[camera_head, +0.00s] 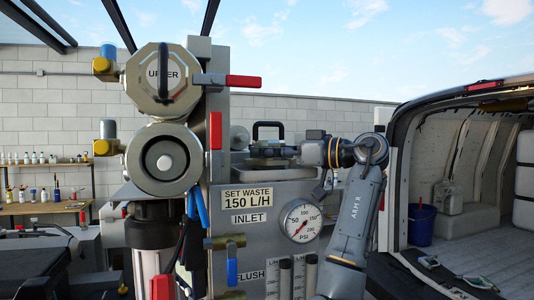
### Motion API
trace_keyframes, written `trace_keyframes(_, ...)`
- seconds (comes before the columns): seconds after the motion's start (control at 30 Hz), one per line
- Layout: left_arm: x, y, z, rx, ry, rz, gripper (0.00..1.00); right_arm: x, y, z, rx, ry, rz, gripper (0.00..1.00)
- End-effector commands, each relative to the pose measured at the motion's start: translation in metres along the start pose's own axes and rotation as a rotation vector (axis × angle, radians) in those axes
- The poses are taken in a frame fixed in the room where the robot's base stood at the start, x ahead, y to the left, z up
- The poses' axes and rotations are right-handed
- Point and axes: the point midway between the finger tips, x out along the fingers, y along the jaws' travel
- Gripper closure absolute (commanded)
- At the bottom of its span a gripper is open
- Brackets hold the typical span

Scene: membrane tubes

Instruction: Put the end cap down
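A loose end cap (270,162) with a black arched handle (268,126) is at the top of the grey cabinet, right of the tubes. My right gripper (264,149) comes in from the right, level, and appears shut on the handle's lower part. The fingers are seen edge-on. I cannot tell whether the cap touches the cabinet top (300,173). The upper tube's gold cap (163,79), marked "UPPER", is in place with a black handle. The lower tube (164,158) shows a grey ring around a dark recess and a pale round centre. My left gripper is out of view.
A pressure gauge (301,221) and a blue-handled valve (232,271) are on the cabinet front. Red levers (243,81) stick out beside the tubes. An open van (480,190) with a blue bucket (421,224) is at the right. A bottle shelf (45,163) is at the far left.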

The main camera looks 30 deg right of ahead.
Motion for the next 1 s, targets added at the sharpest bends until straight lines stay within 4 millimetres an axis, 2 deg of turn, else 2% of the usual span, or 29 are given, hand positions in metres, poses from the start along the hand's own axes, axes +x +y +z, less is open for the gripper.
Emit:
trace_keyframes(0.3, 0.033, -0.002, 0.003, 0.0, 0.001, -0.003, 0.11, -0.063, 0.001, 0.004, -0.003, 0.003, 0.007, 0.14)
trace_keyframes(0.5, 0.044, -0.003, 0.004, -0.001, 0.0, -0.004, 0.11, -0.099, 0.001, 0.003, -0.002, 0.002, 0.005, 0.14)
trace_keyframes(0.7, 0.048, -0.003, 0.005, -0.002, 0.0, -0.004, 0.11, -0.114, 0.0, 0.001, 0.0, 0.0, 0.002, 0.14)
trace_keyframes(1.0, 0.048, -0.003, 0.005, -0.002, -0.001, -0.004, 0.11, -0.115, 0.0, 0.0, 0.0, 0.0, 0.001, 0.14)
